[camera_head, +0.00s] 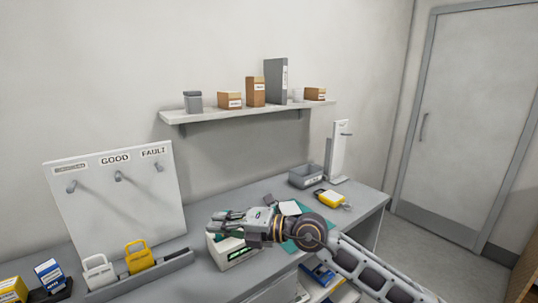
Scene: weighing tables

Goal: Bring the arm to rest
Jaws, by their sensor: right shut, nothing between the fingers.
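My right gripper (227,215) shows in the head view, its arm coming in from the lower right. It is shut and empty. My left gripper is not in view.
A board with hooks (115,200) and a tray with a white and a yellow device (142,256) stand left. A grey bin (306,176), a yellow device (329,198) and a white stand (339,152) are at right. A shelf (240,111) hangs above.

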